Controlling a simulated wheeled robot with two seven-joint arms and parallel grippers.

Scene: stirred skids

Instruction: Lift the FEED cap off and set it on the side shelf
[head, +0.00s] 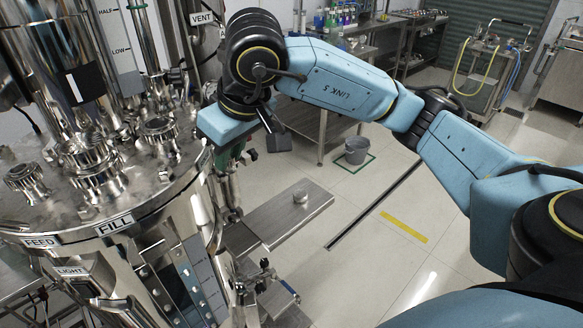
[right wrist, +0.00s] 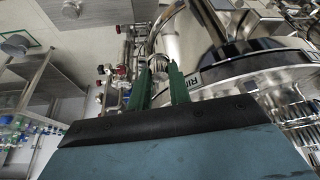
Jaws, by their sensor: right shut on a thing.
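My right gripper (head: 230,158) hangs beside the vessel's right side, below its blue wrist, with green fingers. In the right wrist view its green fingers (right wrist: 159,84) are shut on a small silver piece (right wrist: 160,68), which looks like the FEED cap; its form is mostly hidden. The FEED label (head: 41,242) is on the vessel's rim at lower left. My left gripper is not in view.
The steel vessel lid (head: 130,190) carries several clamped fittings, near the FILL label (head: 115,223). Pipes and valves crowd the vessel's right side near my gripper. A grey bucket (head: 356,151) stands on the floor. The shelf's front left part is clear.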

